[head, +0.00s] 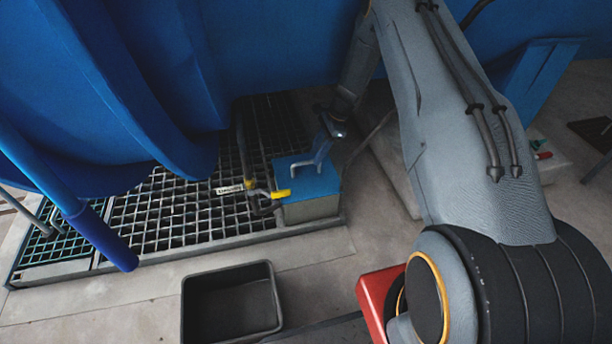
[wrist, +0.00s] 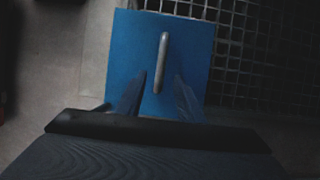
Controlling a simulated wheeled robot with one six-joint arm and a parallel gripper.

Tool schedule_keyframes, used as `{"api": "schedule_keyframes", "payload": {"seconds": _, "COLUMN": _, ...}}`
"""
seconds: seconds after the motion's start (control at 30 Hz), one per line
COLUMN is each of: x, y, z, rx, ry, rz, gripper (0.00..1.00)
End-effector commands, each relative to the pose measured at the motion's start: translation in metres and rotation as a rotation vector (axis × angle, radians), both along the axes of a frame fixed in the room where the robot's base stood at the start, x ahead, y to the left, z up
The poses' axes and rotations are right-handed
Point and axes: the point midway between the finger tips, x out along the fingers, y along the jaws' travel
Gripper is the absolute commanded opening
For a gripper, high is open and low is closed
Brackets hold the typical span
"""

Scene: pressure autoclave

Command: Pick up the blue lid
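The blue lid (head: 311,182) is a flat square plate with a pale bar handle (head: 301,171) on top. It sits on a grey box (head: 311,209) at the right edge of the floor grating. In the wrist view the lid (wrist: 187,35) fills the middle, and its handle (wrist: 162,62) stands upright in the picture. My gripper (wrist: 158,82) is open over the lid, with one finger on each side of the handle's lower end. In the head view my gripper (head: 319,152) is just above the lid. Whether the fingers touch the handle cannot be told.
A yellow-handled valve on a pipe (head: 262,192) stands close to the box's left side. The metal grating (head: 165,215) spreads to the left. An empty black bin (head: 232,300) is on the floor in front. The large blue vessel (head: 270,45) stands behind.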

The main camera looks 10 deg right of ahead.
Motion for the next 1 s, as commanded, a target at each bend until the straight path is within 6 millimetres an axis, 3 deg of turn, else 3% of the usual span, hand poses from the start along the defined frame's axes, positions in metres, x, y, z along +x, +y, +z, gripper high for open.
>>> {"api": "schedule_keyframes", "payload": {"seconds": 0.33, "x": 0.0, "y": 0.023, "z": 0.0, "rx": -0.001, "ry": -0.001, "rz": 0.003, "gripper": 0.34}}
{"api": "schedule_keyframes", "payload": {"seconds": 0.6, "x": 0.0, "y": 0.039, "z": -0.041, "rx": 0.0, "ry": 0.001, "rz": 0.001, "gripper": 0.34}}
{"api": "schedule_keyframes", "payload": {"seconds": 0.9, "x": 0.0, "y": 0.041, "z": -0.046, "rx": 0.0, "ry": 0.0, "rz": 0.0, "gripper": 0.34}}
{"api": "schedule_keyframes", "payload": {"seconds": 1.0, "x": 0.0, "y": 0.041, "z": -0.046, "rx": 0.0, "ry": 0.0, "rz": 0.0, "gripper": 0.17}}
